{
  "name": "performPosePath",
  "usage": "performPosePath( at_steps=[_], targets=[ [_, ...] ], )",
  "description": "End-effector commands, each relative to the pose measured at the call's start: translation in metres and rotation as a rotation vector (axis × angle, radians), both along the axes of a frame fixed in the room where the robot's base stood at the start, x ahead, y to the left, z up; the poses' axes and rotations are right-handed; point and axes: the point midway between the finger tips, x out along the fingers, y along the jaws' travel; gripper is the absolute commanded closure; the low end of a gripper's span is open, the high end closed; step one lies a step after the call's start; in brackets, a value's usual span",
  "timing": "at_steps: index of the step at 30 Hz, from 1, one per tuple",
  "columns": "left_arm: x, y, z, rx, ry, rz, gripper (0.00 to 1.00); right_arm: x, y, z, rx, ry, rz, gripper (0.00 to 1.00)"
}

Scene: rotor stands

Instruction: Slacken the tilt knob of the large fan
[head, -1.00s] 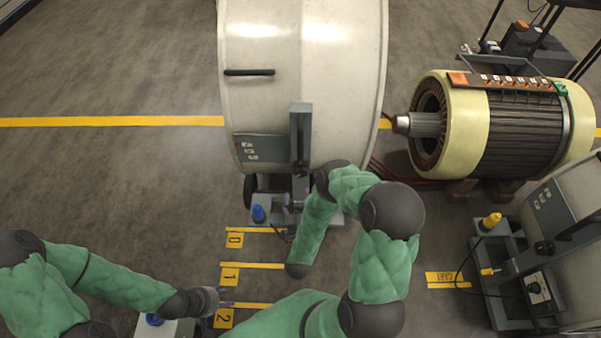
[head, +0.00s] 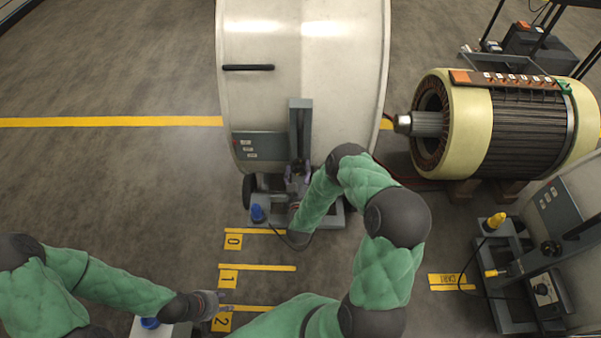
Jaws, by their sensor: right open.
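The large fan (head: 345,90) is a big white drum at the top centre of the head view. A grey upright bracket (head: 300,118) stands at its near side. A dark knob (head: 301,163), seemingly the tilt knob, sits at the bracket's lower end and is partly hidden. My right gripper (head: 297,180) is open, just below the knob. I cannot tell if its fingers touch the knob. My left gripper (head: 221,302) is at the lower left, away from the fan, near the floor marking 2; its fingers are too small to read.
A blue knob (head: 257,213) sits on the fan's base, left of my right gripper. A yellow-ended motor core (head: 470,125) lies to the right. Another fan stand (head: 500,270) with yellow knobs is at the lower right. The floor at left is clear.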

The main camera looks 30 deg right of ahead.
Motion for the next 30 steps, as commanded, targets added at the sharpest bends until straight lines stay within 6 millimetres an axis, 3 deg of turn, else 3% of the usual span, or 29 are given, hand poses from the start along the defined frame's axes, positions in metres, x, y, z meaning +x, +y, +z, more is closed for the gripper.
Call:
performPosePath(
  at_steps=[5,11,12,30],
  targets=[
    [0.0001,0.0,0.0003,0.0,0.0,0.0,0.6,0.0001,-0.0002,0.0004,0.0,0.0,0.0,0.27],
    [0.0001,0.0,0.0003,0.0,0.0,0.0,0.6,0.0002,0.0,0.0007,-0.001,-0.001,0.0,0.78],
    [0.0001,0.0,0.0003,0.0,0.0,0.0,0.6,0.0004,-0.0001,0.0009,-0.001,-0.002,0.0,0.81],
    [0.0,0.0,0.0004,0.0,0.0,0.0,0.6,0.0021,-0.0003,0.0037,0.084,-0.064,0.002,0.81]
  ],
)
